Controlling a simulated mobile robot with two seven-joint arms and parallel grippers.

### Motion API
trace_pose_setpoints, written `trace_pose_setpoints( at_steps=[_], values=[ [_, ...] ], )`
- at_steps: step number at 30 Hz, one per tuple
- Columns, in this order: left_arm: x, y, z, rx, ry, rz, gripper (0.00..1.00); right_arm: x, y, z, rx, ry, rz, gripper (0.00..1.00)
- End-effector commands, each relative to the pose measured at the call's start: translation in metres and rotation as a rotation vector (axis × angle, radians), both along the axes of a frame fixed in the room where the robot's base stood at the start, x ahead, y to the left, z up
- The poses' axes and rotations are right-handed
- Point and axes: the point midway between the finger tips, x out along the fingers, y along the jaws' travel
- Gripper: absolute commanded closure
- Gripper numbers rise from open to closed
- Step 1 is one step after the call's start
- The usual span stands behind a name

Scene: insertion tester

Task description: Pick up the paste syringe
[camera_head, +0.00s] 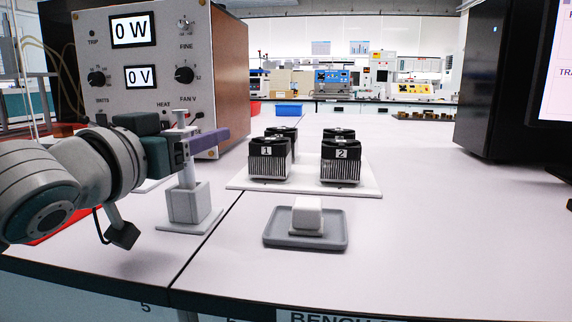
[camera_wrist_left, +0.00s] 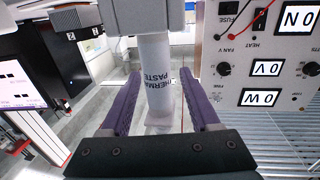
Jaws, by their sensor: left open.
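The paste syringe (camera_head: 187,173) stands upright in a grey block holder (camera_head: 188,205) on the bench. In the left wrist view, its white barrel (camera_wrist_left: 157,72) with "THERMAL PASTE" lettering runs between my two purple fingers. My left gripper (camera_head: 208,142) is open at the height of the upper barrel, and the wrist view (camera_wrist_left: 160,78) shows gaps on both sides of the barrel. The fingers hide part of the syringe in the head view, but its plunger top shows above them. My right gripper is not in view.
A power supply box (camera_head: 150,60) reading 0 W and 0 V stands close behind the syringe. Black finned blocks numbered 1 and 2 (camera_head: 341,160) sit on a white plate (camera_head: 365,190). A grey tray (camera_head: 275,241) holds a white block (camera_head: 307,213). The bench's right front is clear.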

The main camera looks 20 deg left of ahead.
Motion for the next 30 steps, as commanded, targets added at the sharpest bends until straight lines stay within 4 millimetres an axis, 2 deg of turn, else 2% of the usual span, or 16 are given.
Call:
trace_pose_setpoints(
  at_steps=[8, 24, 30],
  values=[
    [0.0025, 0.0004, 0.0000, 0.000, 0.001, 0.001, 0.39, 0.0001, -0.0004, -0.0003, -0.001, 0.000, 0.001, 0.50],
    [0.0022, 0.0002, -0.0001, 0.000, 0.001, 0.000, 1.00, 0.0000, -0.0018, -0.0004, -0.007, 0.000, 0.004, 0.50],
    [0.0022, 0.0002, -0.0002, 0.000, 0.001, 0.000, 1.00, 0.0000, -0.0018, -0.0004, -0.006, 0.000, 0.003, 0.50]
  ],
)
